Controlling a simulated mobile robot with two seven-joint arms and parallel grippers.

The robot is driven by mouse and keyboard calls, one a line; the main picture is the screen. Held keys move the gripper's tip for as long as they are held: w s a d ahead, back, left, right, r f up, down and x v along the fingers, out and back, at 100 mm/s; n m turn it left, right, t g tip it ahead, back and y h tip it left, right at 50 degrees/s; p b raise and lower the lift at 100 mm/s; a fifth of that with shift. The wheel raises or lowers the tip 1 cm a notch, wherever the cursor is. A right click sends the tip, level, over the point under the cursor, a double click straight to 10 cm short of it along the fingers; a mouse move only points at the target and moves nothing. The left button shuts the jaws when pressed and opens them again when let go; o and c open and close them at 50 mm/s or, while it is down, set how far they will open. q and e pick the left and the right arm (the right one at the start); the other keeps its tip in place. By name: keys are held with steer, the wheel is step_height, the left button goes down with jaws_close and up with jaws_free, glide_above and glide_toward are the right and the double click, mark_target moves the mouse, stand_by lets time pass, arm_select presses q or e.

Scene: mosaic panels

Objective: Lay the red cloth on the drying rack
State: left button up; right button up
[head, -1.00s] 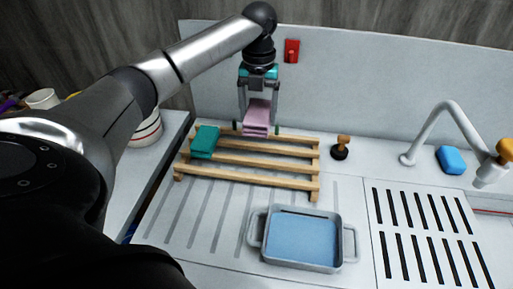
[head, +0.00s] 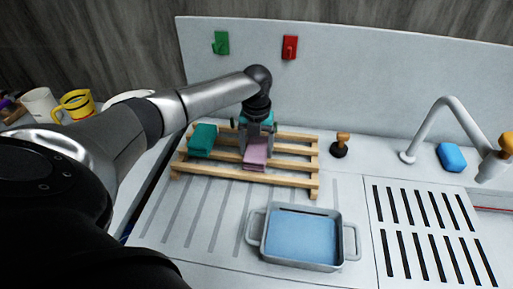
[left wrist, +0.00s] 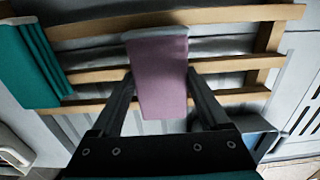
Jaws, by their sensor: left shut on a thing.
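The drying rack (head: 225,174) is a low wooden frame of slats on the grooved drainboard. My left gripper (head: 257,143) points down over the rack's middle and is shut on a folded pink-mauve cloth (head: 256,156). In the left wrist view the pink cloth (left wrist: 160,72) sits between the fingers (left wrist: 161,84), above the slats (left wrist: 95,74). I cannot tell whether it touches them. A folded teal cloth (head: 202,140) lies on the rack's left part and shows in the left wrist view (left wrist: 30,65). No cloth looks plainly red. My right gripper is not in view.
A grey basin with blue contents (head: 345,243) stands in front of the rack. A dark stopper with a wooden knob (head: 340,146) is to its right. The faucet (head: 430,130) and blue sponge (head: 451,157) are farther right. Green (head: 221,43) and red (head: 290,47) hooks are on the wall.

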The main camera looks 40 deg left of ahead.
mark_target(257, 147)
arm_select(q)
steer(key=o, duration=1.1)
steer(key=shift+f, duration=0.1)
steer(key=shift+c, duration=0.2)
step_height(257, 147, up, 12)
steer(key=p, duration=0.1)
steer(key=shift+r, duration=0.2)
